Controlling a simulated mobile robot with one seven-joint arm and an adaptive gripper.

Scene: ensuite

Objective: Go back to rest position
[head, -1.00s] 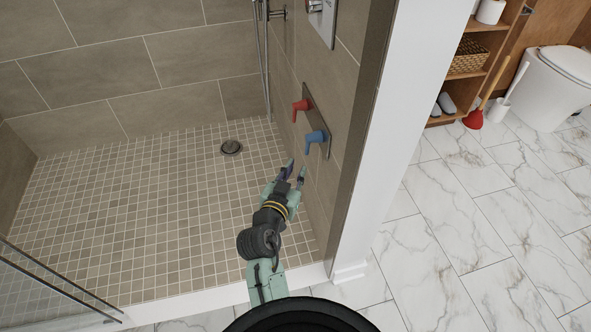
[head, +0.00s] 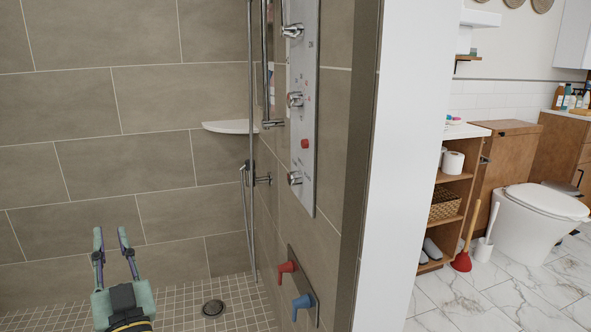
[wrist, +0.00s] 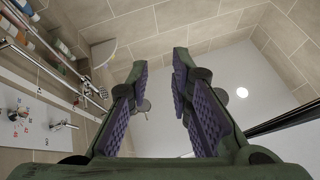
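My gripper (head: 113,243) is raised in the lower left of the head view, with its two fingers pointing up. The fingers are apart with nothing between them. In the wrist view my gripper (wrist: 160,75) is also open and empty, and it faces up toward the ceiling. The red lever (head: 287,267) and the blue lever (head: 302,304) sit on a wall plate (head: 307,278) to the right of my gripper, well apart from it.
A shower panel (head: 304,110) with knobs is on the wall, beside a vertical rail with a hose. A white corner shelf (head: 229,127) is behind. A white wall edge (head: 405,160) separates the toilet (head: 535,220) side.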

